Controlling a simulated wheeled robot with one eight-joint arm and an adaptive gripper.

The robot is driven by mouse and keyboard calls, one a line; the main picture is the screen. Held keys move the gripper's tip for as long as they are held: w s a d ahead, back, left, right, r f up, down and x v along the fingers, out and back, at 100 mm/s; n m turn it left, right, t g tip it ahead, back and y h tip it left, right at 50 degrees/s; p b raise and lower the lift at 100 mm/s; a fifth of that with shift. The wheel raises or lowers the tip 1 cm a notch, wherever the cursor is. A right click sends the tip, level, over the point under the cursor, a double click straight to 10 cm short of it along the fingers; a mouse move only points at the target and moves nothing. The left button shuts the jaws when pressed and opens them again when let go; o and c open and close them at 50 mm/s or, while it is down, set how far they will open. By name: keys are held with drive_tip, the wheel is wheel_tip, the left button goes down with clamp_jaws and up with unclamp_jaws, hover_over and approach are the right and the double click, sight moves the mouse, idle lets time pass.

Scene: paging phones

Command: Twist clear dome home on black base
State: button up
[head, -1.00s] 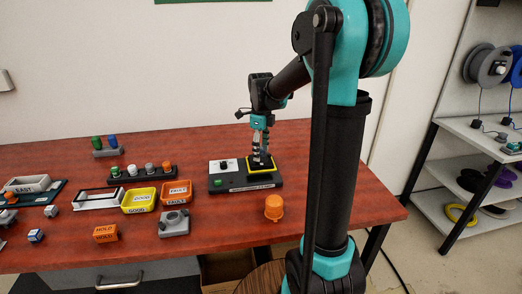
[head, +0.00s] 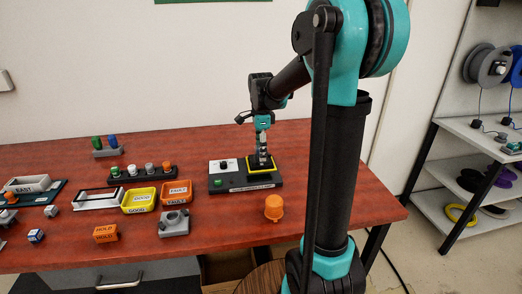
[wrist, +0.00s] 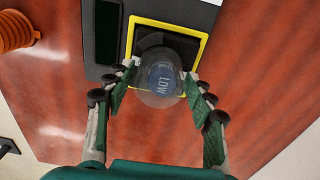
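The clear dome (wrist: 163,84) shows in the wrist view as a see-through cap with a blue disc marked "LOW" visible in it. My gripper (wrist: 160,76) has one finger on each side of it, the tips against its sides. In the head view, my gripper (head: 262,154) points down over the yellow-framed square, and the dome is too small to make out. The black base (wrist: 150,41) shows partly behind the dome, inside the yellow frame (wrist: 205,45). Whether the dome is seated on it cannot be told.
The dark panel (head: 218,187) carries a green button and a black knob left of the frame. An orange beacon (head: 274,207) stands in front of it. A grey block (head: 174,224), yellow tray (head: 138,210) and orange tray (head: 176,204) lie to the left.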

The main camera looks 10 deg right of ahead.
drive_tip(key=c, duration=0.5)
drive_tip(key=shift+m, duration=1.2)
drive_tip(key=shift+c, duration=0.3)
drive_tip(key=shift+m, duration=1.2)
drive_tip(key=shift+m, duration=1.2)
drive_tip(key=shift+m, duration=1.2)
